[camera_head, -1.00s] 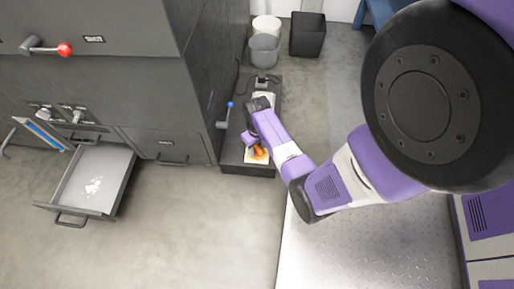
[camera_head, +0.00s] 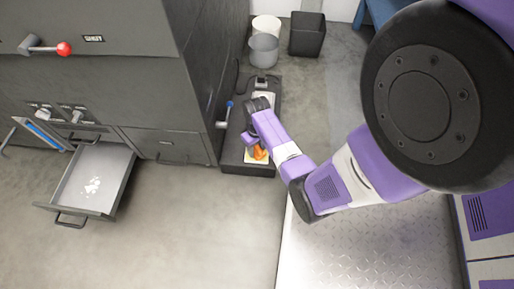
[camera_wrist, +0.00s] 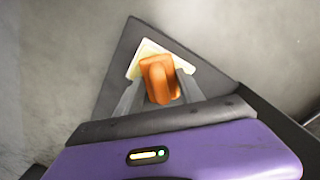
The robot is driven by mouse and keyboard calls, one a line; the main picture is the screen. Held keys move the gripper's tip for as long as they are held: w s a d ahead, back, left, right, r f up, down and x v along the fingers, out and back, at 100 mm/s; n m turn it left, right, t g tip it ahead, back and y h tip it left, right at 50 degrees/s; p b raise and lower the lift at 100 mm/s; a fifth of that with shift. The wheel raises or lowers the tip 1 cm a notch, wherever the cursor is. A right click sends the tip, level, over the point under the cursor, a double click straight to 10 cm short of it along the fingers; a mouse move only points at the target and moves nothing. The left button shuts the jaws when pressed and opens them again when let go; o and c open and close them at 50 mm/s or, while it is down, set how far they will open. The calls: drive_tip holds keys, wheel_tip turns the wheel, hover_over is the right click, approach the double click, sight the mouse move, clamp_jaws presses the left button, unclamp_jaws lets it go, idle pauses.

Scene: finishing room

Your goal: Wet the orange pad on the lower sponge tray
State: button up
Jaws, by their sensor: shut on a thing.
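The orange pad (camera_wrist: 160,78) is between the fingertips of my gripper (camera_wrist: 161,92) in the wrist view, and the fingers are shut on it. It sits over a pale yellow sponge (camera_wrist: 143,52) on a dark tray (camera_wrist: 117,70). I cannot tell whether the pad touches the sponge. In the head view the orange pad (camera_head: 257,152) shows at the near end of the dark tray (camera_head: 248,170), beside my arm, with the pale sponge (camera_head: 249,158) under it. My gripper's fingers are hidden there.
A second pale sponge (camera_head: 263,97) lies toward the tray's far end. A blue-tipped lever (camera_head: 226,115) stands at the tray's left. An open drawer (camera_head: 83,209) with white bits juts out from the grey cabinet (camera_head: 160,95). Bins (camera_head: 307,36) stand behind. Floor is clear left of the tray.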

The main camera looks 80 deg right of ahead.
sight(257, 147)
drive_tip(key=shift+f, duration=0.45)
idle(1.8)
drive_tip(key=shift+r, duration=0.1)
wheel_tip(257, 147, up, 7)
drive_tip(key=p, duration=0.8)
idle(0.4)
